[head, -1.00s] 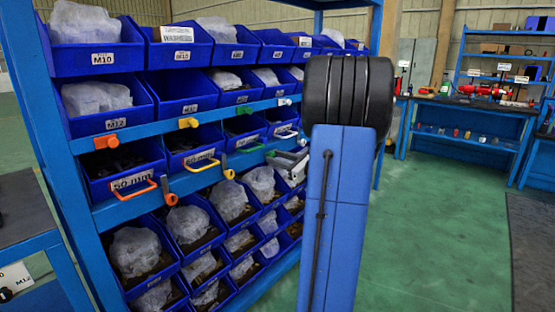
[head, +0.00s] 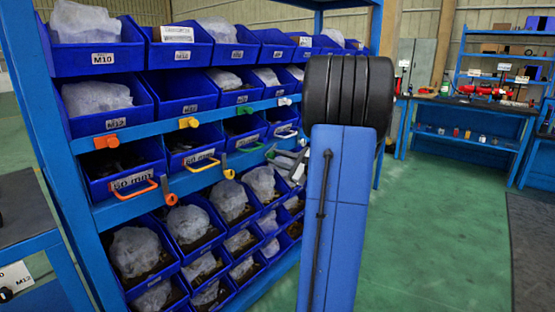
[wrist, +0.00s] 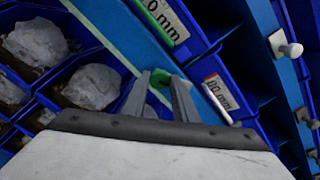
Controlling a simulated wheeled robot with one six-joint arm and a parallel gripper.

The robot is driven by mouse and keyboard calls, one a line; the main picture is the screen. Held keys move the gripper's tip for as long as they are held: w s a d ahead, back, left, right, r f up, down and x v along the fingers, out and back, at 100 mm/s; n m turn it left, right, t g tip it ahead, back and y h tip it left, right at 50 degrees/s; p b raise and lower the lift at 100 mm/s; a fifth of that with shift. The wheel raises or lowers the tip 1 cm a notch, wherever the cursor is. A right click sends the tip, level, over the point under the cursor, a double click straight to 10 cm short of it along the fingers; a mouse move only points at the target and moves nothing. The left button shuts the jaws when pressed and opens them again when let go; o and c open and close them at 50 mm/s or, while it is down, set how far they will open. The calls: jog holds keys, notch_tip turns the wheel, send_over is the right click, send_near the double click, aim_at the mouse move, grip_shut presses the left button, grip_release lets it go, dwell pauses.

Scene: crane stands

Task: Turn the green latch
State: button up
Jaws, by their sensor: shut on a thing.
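The lower green latch (wrist: 154,96) sits between my fingertips in the wrist view, on the blue rail below the green-handled bin. My gripper (wrist: 160,82) is shut on it, and the fingers hide part of it. In the head view my gripper (head: 277,156) is at the rail, partly behind my own arm. An upper green latch (head: 244,110) sits on the rail above that bin. The bin's green handle (head: 250,149) shows in the head view, and also at the top of the wrist view (wrist: 156,12).
Orange (head: 168,191) and yellow (head: 228,172) latches sit along the same rail to the left. A white latch (wrist: 291,49) is to the right in the wrist view. Blue bins with bagged parts fill the rack above and below. Green floor is open to the right.

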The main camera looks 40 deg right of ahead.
jog(key=n, duration=0.6)
jog(key=shift+f, duration=0.1)
jog(key=n, duration=0.6)
jog(key=shift+n, duration=0.3)
jog(key=shift+f, duration=0.1)
jog(key=o, duration=1)
jog(key=shift+o, duration=0.2)
jog(key=s+d, duration=0.1)
jog(key=s, duration=1.6)
jog(key=shift+s+d, duration=0.15)
jog(key=shift+s, duration=0.05)
